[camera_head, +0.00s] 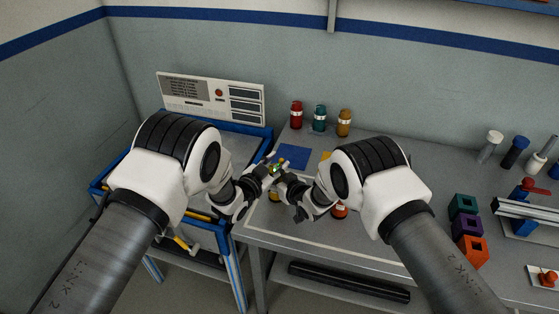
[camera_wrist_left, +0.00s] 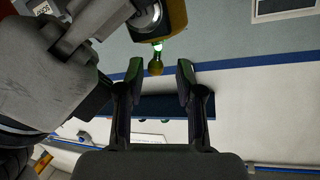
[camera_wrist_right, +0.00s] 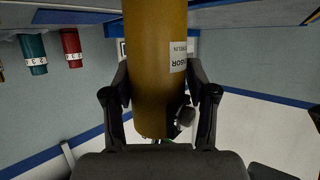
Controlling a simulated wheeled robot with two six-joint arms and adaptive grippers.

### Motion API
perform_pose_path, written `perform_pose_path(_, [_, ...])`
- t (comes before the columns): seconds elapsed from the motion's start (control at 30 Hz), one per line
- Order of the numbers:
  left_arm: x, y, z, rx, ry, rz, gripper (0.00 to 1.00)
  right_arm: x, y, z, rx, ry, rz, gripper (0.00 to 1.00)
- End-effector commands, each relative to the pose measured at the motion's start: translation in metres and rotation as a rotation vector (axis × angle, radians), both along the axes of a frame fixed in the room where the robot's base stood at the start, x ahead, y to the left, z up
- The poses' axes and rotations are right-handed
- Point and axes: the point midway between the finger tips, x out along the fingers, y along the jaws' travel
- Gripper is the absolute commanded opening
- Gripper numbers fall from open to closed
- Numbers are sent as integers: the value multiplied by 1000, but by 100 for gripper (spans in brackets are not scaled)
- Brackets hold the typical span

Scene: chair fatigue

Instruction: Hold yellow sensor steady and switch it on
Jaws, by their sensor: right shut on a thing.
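The yellow sensor (camera_wrist_right: 156,75), a cylinder with a white label, is held between the fingers of my right gripper (camera_wrist_right: 160,85). In the head view, my right gripper (camera_head: 281,177) meets my left gripper (camera_head: 270,170) above the table's left end. In the left wrist view, the sensor's end (camera_wrist_left: 172,20) is at the top, with a small knob-like switch (camera_wrist_left: 156,67) sticking out. My left gripper (camera_wrist_left: 157,75) is open, its fingertips on either side of the switch, with gaps visible. A green glow shows by the switch and on one fingertip.
Red (camera_head: 296,114), teal (camera_head: 319,118) and yellow (camera_head: 344,122) cylinders stand at the back of the table (camera_head: 400,150). A blue square (camera_head: 293,156) lies nearby. Coloured hollow blocks (camera_head: 466,225) are to the right. A blue-framed cart (camera_head: 228,235) stands left, near a panel (camera_head: 212,97).

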Motion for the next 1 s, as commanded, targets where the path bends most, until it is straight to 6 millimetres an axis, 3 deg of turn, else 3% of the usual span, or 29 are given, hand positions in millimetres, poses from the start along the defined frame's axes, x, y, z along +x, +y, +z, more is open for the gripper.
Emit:
perform_pose_path(0.1, [-22, 13, -1, 5, 12, 0, 42, 0, -1, -1, 2, 3, -3, 18])
perform_pose_path(0.3, [-46, 28, 4, 3, 9, 1, 42, 0, -1, -1, 1, 2, -3, 18])
perform_pose_path(0.7, [-49, 31, 6, 2, 4, 2, 42, 0, -1, -1, 1, 2, -3, 18])
perform_pose_path(0.73, [-49, 31, 6, 2, 4, 2, 42, 0, -1, 0, 1, 2, -3, 64])
perform_pose_path(0.8, [-49, 31, 6, 2, 4, 2, 42, 0, -1, 0, 0, 1, -3, 86])
perform_pose_path(1.0, [-49, 31, 6, 2, 4, 2, 42, 0, -1, 0, 1, 1, -3, 86])
